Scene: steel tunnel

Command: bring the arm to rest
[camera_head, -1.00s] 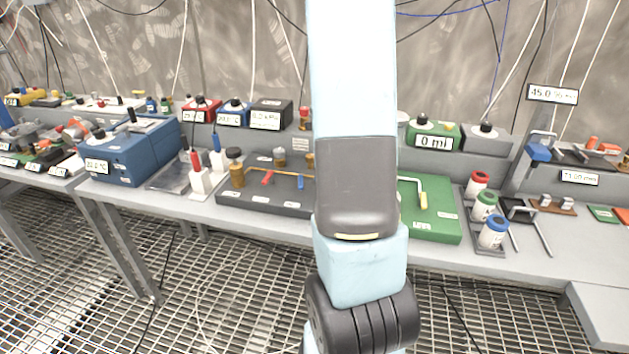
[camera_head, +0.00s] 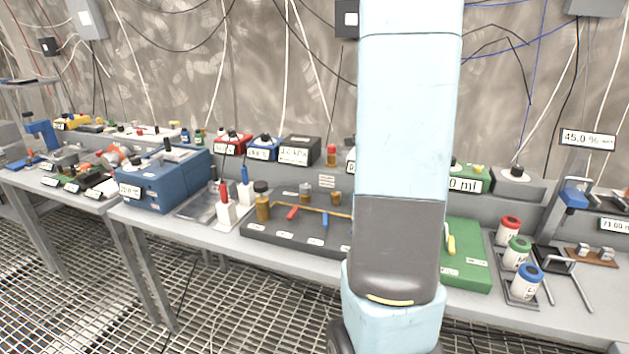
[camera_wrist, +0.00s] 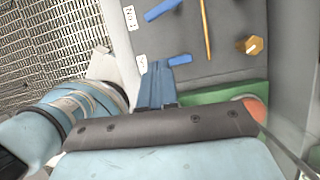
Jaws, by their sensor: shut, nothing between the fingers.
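My arm stands upright in the middle right of the head view, light blue with a dark grey joint, in front of the bench. My gripper is out of sight there. In the wrist view, my gripper (camera_wrist: 157,84) shows as narrow blue fingers, shut together with nothing between them, beyond a dark screwed bar. Behind them is the dark valve board (camera_wrist: 225,50), which also shows in the head view (camera_head: 285,236), with blue handles and a brass rod. I cannot tell whether the fingertips touch the board.
The grey bench (camera_head: 590,318) runs across the view. A blue box (camera_head: 165,183) stands left, a green board (camera_head: 468,262) right of my arm. Capped canisters (camera_head: 517,252) stand farther right. Cables hang along the wall. The grating floor (camera_head: 235,310) in front looks clear.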

